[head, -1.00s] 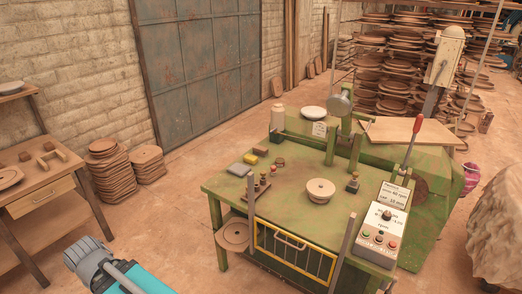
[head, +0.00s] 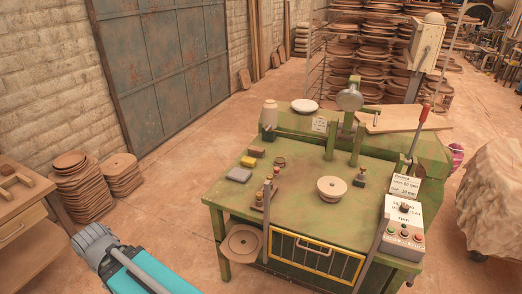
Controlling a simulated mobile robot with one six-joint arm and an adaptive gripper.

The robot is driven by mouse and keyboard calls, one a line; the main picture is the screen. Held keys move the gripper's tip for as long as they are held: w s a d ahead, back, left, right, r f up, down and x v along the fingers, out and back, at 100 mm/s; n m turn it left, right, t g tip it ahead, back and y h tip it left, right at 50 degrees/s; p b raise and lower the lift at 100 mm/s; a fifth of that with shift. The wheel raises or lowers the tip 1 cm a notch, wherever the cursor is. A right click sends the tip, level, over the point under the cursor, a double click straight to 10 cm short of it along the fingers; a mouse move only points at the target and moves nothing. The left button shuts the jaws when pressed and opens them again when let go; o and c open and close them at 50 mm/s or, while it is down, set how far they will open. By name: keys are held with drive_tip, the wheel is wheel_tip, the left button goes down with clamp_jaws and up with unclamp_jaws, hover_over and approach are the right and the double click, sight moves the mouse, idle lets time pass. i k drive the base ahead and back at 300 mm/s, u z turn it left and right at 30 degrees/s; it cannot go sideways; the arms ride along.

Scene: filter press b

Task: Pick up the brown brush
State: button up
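I cannot make out a brown brush with certainty. Small items lie at the left of the green press table (head: 290,215): a grey block (head: 239,174), yellow blocks (head: 249,161), a small brown ring-shaped item (head: 280,162), and a little stand with small dark-topped pieces (head: 263,196). A light wooden piece (head: 14,171) is on the wooden bench at the far left. My teal and grey arm shows at the lower left, well short of the press table's items.
A control box (head: 403,221), red-tipped lever (head: 424,113) and yellow-framed guard (head: 316,256) edge the table's right and front. Stacks of discs (head: 82,185) stand on the floor.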

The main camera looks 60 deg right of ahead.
sight(253, 151)
drive_tip(key=z, duration=0.25)
drive_tip(key=i, duration=0.75)
drive_tip(key=z, duration=0.65)
drive_tip(key=i, duration=0.55)
drive_tip(key=z, duration=0.95)
drive_tip(key=i, duration=0.8)
drive_tip(key=z, duration=0.45)
drive_tip(key=k, duration=0.9)
drive_tip(key=z, duration=0.1)
